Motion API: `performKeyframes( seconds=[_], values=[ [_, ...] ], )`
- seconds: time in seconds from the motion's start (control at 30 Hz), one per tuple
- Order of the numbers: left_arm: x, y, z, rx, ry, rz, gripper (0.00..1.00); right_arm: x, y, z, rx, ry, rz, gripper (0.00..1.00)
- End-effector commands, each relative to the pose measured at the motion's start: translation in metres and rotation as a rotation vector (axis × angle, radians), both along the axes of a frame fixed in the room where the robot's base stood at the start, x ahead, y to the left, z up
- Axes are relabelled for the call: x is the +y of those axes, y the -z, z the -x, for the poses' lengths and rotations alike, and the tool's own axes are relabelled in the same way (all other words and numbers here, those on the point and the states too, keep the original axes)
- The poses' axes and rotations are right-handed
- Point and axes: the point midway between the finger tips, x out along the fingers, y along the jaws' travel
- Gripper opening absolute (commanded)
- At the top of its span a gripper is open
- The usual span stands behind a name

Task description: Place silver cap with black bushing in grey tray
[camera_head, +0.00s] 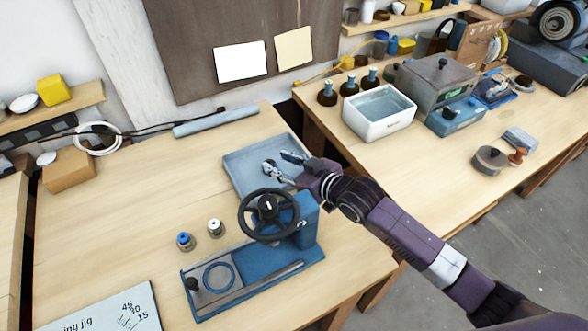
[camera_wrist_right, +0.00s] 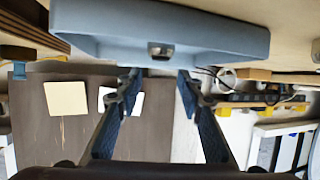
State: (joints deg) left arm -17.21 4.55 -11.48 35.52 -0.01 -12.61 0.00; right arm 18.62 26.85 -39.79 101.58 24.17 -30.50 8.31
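The grey tray (camera_head: 240,181) lies on the left workbench behind the blue press; its rim also shows in the wrist view (camera_wrist_right: 90,42). My right gripper (camera_head: 281,166) is over the tray, and its fingers (camera_wrist_right: 158,80) are apart with nothing between them. A small silver and dark piece (camera_wrist_right: 160,50), which looks like the silver cap with black bushing, sits in the tray beyond the fingertips. In the head view it is hard to separate from the fingers. A silver fitting (camera_head: 215,227) and a blue-topped fitting (camera_head: 185,241) stand on the bench. My left gripper is not in view.
A blue press with a black handwheel (camera_head: 268,213) stands just in front of the tray. A grey-blue bar (camera_head: 215,121) lies behind it. A white bin (camera_head: 379,112) and grey machine (camera_head: 437,76) are on the right bench. Bare bench lies left of the tray.

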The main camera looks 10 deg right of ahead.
Motion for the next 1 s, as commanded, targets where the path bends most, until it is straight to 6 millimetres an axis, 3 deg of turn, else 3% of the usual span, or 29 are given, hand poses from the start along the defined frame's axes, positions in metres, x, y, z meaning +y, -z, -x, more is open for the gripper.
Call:
performKeyframes(
  seconds=[0.2, 0.4, 1.0],
  values=[
    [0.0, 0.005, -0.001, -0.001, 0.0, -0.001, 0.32, -0.022, -0.013, 0.03, 0.0, -0.001, 0.002, 0.34],
    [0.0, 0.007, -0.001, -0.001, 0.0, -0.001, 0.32, -0.033, -0.021, 0.044, 0.001, 0.0, 0.001, 0.34],
    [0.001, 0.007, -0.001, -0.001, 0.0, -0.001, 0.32, -0.034, -0.024, 0.047, 0.0, 0.0, 0.0, 0.34]
  ],
)
